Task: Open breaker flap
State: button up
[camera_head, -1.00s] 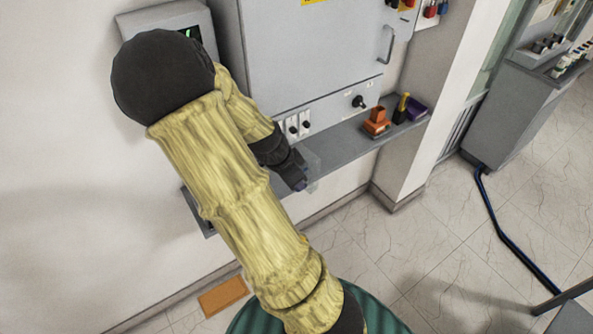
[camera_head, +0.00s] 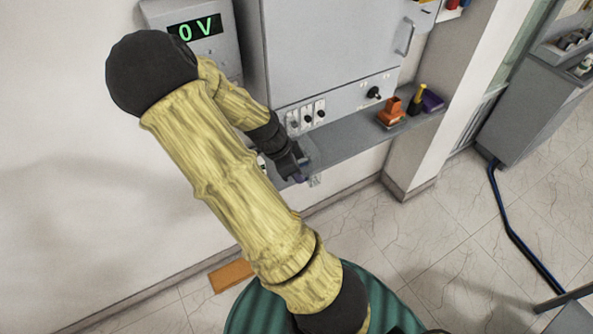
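The grey cabinet (camera_head: 335,50) stands against the wall, with a row of small white breaker switches (camera_head: 306,117) low on its front. I cannot clearly make out a flap over them. My gripper (camera_head: 298,174) is dark and sits below and slightly left of the breakers, at the front of the grey shelf (camera_head: 350,140). It is apart from the breakers in the picture. A small pale, partly see-through patch shows beside its tip; I cannot tell what it is. The fingers are too small and dark to show whether they are open or shut.
A black knob (camera_head: 374,93) is right of the breakers. An orange object (camera_head: 391,112), a yellow-handled tool (camera_head: 420,97) and a purple object (camera_head: 432,100) are on the shelf's right end.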

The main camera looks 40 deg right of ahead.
jog(key=v, duration=1.7)
jog(key=shift+a, duration=0.15)
jog(key=shift+r, duration=0.1)
jog(key=s+a+f+n+t+y+b, duration=0.4)
jog(key=a+f+n, duration=0.7)
jog(key=n, duration=1.1)
jog(key=shift+s+a+f+b, duration=0.25)
jog(key=shift+s+f+b, duration=0.6)
jog(key=shift+s+b, duration=0.3)
